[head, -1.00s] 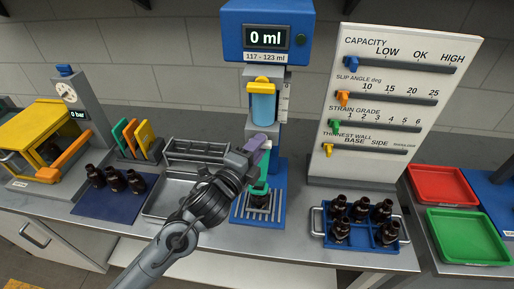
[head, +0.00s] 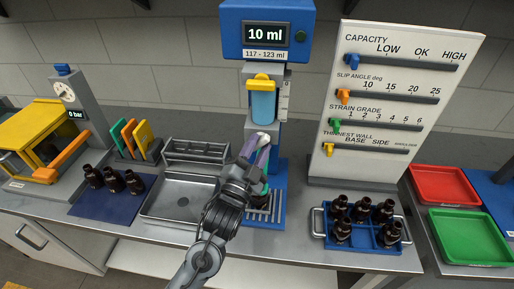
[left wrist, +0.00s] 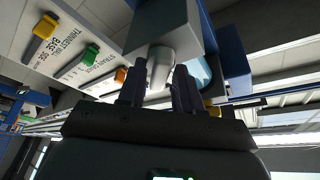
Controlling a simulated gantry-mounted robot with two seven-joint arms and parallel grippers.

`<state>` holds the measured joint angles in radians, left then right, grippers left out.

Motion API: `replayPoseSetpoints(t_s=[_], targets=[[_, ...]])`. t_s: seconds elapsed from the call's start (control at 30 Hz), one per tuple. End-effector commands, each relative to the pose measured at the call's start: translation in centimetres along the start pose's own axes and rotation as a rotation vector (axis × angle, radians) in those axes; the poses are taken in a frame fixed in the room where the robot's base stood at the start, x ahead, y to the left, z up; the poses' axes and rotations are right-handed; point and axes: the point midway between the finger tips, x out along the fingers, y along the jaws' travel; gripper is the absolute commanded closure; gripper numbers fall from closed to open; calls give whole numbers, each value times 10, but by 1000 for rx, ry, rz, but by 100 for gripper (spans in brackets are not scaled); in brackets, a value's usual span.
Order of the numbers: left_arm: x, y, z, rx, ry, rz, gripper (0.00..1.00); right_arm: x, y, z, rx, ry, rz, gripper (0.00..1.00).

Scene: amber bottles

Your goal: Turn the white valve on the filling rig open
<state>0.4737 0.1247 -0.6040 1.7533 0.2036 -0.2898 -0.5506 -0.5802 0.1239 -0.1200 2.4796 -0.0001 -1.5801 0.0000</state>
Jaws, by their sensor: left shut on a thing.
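The filling rig (head: 266,30) is blue, and its display reads 10 ml. A blue liquid tank (head: 263,105) with a yellow top hangs below the display. The white valve (left wrist: 160,62) sits under a grey block in the left wrist view, with its lower end between my fingers. In the head view the white valve (head: 261,138) shows at the tip of my left gripper (head: 256,150), which is shut on it. My right gripper is in neither view.
A blue crate (head: 361,242) of amber bottles stands right of the rig. A metal tray (head: 158,207) and several bottles on a blue mat (head: 88,205) are to the left. A white gauge board (head: 390,172) stands behind right. Red (head: 443,204) and green (head: 466,262) trays are far right.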

Motion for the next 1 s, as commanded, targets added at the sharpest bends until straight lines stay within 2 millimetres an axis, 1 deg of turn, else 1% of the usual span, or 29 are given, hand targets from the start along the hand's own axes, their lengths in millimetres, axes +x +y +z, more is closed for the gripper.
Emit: replayPoseSetpoints(t_s=[0.2,0.5,0.73,1.0], targets=[[0,2,1,-194,-6,-77,96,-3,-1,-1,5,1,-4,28],[0,3,1,-409,-6,-168,96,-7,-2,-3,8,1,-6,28],[0,4,0,-510,-5,-209,96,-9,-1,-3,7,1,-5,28],[0,4,1,-557,-5,-230,96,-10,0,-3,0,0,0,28]])
